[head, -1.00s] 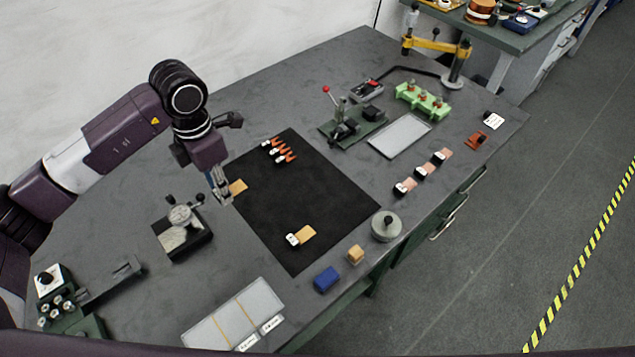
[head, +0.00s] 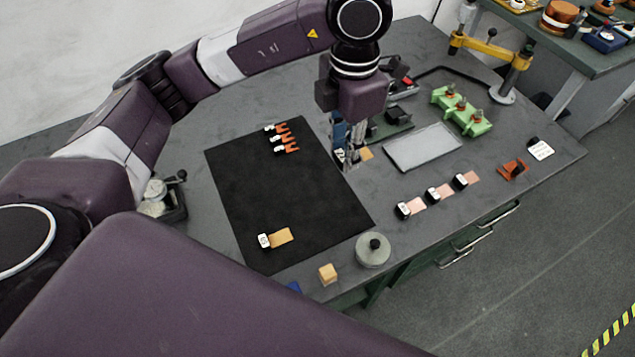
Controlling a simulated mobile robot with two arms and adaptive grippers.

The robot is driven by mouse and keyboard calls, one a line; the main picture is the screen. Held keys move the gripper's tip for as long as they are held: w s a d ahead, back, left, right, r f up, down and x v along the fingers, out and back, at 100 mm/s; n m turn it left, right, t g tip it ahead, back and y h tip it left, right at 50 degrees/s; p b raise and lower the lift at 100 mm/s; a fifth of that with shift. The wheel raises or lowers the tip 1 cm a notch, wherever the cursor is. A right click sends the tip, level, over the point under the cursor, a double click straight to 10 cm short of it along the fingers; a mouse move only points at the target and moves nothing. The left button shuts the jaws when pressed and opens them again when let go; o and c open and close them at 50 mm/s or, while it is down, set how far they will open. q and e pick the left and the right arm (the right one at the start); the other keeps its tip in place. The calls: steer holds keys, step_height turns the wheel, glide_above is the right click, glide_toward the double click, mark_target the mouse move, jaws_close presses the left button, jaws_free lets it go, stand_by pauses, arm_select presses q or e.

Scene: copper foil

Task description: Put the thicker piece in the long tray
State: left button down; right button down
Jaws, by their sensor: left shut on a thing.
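My left gripper (head: 347,158) is shut on a small tan piece (head: 366,153), which sticks out to the right of the fingertips. It is over the table between the black mat and the long light-grey tray (head: 405,158); its exact height is hard to tell. The tray is just right of the piece and looks empty. A second tan piece (head: 281,237) lies on the black mat (head: 300,195) near its front edge, beside a white-labelled block (head: 264,241). Their thickness cannot be compared at this size. My right gripper is out of view.
Several orange-tipped items (head: 282,139) lie at the mat's back. Labelled blocks with pinkish strips (head: 435,194) line the table's right side. A green stand (head: 463,110) is behind the tray. A round grey weight (head: 373,250) and a tan block (head: 327,274) stand near the front edge.

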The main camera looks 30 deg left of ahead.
mark_target(336, 213)
arm_select(q)
steer(key=f+p, duration=0.2)
steer(key=f, duration=0.7)
steer(key=f+p, duration=0.2)
steer(key=f, duration=0.7)
steer(key=shift+s+a+f, duration=0.1)
steer(key=shift+s+f, duration=0.1)
steer(key=shift+f, duration=0.35)
steer(key=shift+f, duration=0.15)
steer(key=c, duration=1.6)
jaws_free()
